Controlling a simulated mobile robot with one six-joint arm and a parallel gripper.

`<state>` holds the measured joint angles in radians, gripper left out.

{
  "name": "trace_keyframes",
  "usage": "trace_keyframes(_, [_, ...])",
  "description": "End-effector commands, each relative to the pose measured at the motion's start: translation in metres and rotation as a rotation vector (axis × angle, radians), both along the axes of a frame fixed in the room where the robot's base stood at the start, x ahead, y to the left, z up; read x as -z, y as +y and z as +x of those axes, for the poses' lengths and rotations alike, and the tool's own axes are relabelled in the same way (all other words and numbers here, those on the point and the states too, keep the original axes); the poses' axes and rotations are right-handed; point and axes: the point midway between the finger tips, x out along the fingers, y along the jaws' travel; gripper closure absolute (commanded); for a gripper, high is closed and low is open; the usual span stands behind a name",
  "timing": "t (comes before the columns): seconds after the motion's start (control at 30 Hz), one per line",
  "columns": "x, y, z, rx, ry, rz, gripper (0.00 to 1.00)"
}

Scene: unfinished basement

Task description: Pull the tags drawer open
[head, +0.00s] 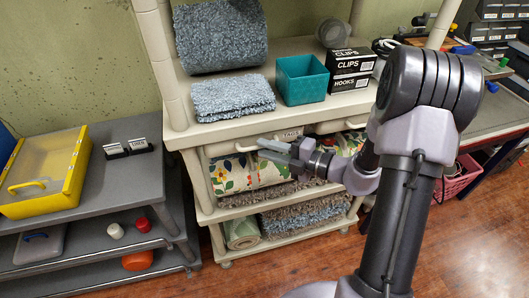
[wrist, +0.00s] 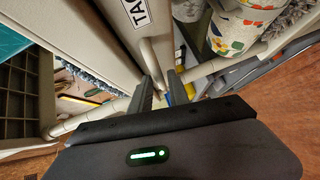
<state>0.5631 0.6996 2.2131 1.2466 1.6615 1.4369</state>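The tags drawer (head: 236,147) is in the upper row of the cream shelf unit, with a white TAGS label on its front. In the wrist view its front shows close up, with part of the label (wrist: 137,12) at the top. Its pale bar handle (wrist: 150,60) runs down toward my fingers. My gripper (head: 268,149) is at the drawer front, just under the label. In the wrist view, my two dark fingers (wrist: 158,82) lie either side of the handle's lower part. I cannot tell whether they press on it. My gripper hides part of the drawer front in the head view.
A teal bin (head: 302,80) and black CLIPS and HOOKS boxes (head: 350,62) stand on the worktop above. Patterned cloth rolls (head: 232,175) fill the shelf below. Open wooden floor (head: 270,270) lies in front.

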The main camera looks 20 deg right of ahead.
Motion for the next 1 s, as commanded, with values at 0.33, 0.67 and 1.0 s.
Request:
trace_keyframes(0.33, [0.0006, 0.008, 0.0076, -0.001, -0.001, 0.001, 0.78])
trace_keyframes(0.67, [0.0006, 0.0078, 0.0073, -0.001, 0.0, 0.0, 1.0])
trace_keyframes(1.0, [0.0006, 0.0078, 0.0072, -0.001, 0.0, 0.0, 1.0])
